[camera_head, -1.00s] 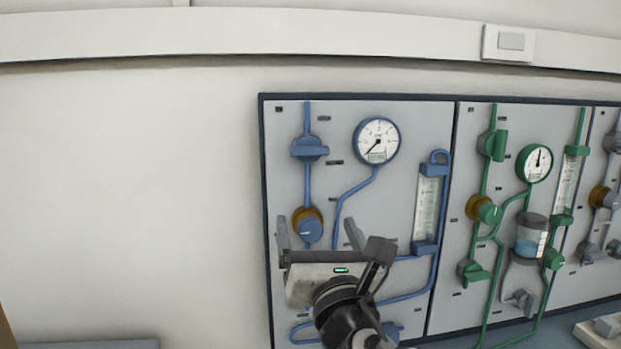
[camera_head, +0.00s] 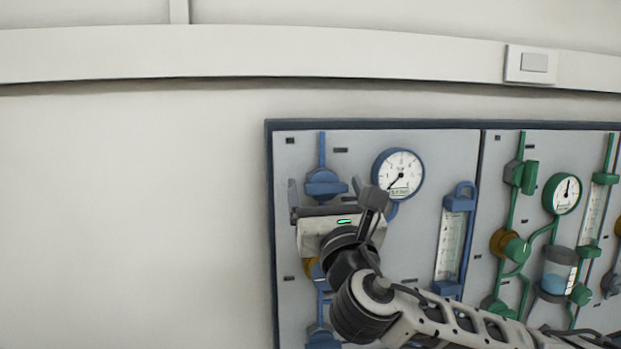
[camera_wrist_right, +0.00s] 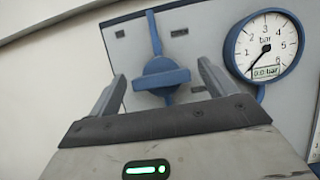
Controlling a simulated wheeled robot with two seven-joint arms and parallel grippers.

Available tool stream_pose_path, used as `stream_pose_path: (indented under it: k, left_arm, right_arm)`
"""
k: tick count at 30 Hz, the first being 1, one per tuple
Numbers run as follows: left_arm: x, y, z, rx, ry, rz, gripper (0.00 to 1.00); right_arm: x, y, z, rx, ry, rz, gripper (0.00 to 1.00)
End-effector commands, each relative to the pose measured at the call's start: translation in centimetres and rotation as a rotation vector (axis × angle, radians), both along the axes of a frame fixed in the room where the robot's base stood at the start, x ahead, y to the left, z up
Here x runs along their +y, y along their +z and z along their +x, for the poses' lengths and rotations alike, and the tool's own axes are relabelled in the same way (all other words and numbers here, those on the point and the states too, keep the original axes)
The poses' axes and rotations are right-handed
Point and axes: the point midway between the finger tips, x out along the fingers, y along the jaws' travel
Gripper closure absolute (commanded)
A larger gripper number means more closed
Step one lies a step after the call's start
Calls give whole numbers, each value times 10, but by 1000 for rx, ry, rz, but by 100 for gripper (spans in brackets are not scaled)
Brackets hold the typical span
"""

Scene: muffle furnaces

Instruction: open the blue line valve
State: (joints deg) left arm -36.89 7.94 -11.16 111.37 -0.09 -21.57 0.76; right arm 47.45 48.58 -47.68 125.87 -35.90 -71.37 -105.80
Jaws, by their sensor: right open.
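The blue line valve (camera_head: 325,184) is on the upper left of the panel, with its blue handle lying crosswise to the vertical blue pipe. In the right wrist view the valve handle (camera_wrist_right: 162,75) shows between and beyond the two fingers. My right gripper (camera_head: 325,192) is open in front of the panel, just below and around the valve in the picture. In the wrist view its fingers (camera_wrist_right: 160,90) stand to either side of the handle, with nothing held; contact does not show. The blue pressure gauge (camera_head: 398,175) reads 0.0 bar in the wrist view. My left gripper is not seen.
A blue flowmeter (camera_head: 451,245) stands right of the gauge. The green line's yellow-and-green regulator (camera_head: 508,244) and gauge (camera_head: 562,193) are further right. A lower blue regulator is mostly hidden behind my right gripper. The wall left of the panel is bare.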

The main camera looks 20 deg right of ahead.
Motion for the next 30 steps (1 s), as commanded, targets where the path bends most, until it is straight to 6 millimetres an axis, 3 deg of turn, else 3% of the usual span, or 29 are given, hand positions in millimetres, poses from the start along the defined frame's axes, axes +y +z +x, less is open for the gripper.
stream_pose_path:
  k: [14,18,19,30]
  left_arm:
    - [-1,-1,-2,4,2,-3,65]
    - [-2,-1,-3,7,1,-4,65]
    - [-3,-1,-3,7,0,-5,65]
    - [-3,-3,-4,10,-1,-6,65]
  right_arm:
    - [-6,5,4,1,-5,1,16]
    - [-6,5,4,1,-5,0,55]
    - [-6,5,4,1,-5,0,61]
    - [-6,4,4,-9,-5,44,61]
